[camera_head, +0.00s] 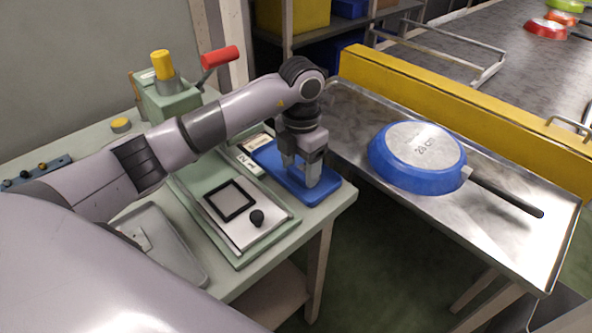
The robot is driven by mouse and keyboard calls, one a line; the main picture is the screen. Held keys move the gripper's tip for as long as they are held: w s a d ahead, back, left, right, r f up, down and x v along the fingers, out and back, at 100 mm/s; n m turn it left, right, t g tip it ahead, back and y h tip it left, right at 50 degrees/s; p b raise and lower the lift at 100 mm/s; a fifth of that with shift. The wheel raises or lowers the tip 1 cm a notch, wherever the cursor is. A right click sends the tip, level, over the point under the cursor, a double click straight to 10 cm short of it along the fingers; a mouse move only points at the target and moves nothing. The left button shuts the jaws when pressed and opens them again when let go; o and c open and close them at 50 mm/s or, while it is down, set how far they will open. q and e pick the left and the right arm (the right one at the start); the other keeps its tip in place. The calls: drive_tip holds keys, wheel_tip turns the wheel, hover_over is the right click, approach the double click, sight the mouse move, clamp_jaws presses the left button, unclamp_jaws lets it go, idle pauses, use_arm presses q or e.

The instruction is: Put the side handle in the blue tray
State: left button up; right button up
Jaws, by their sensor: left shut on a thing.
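The blue tray (327,192) lies on the right end of the pale green workbench. My left gripper (301,174) points down over the tray, with its fingertips low above or at the tray floor. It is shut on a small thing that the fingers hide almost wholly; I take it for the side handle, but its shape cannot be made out. No other side handle is clearly visible. My right gripper is not in view.
A fixture plate (237,205) with a black knob is left of the tray; a grey tray (160,245) lies further left. A press with a red lever (219,57) stands behind. An upturned blue pan (417,160) lies on the metal table, right, across a gap.

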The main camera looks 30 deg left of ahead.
use_arm(q)
drive_tip(key=shift+f, duration=0.1)
drive_tip(key=o, duration=1.1)
drive_tip(key=shift+f, duration=0.1)
drive_tip(key=shift+c, duration=0.2)
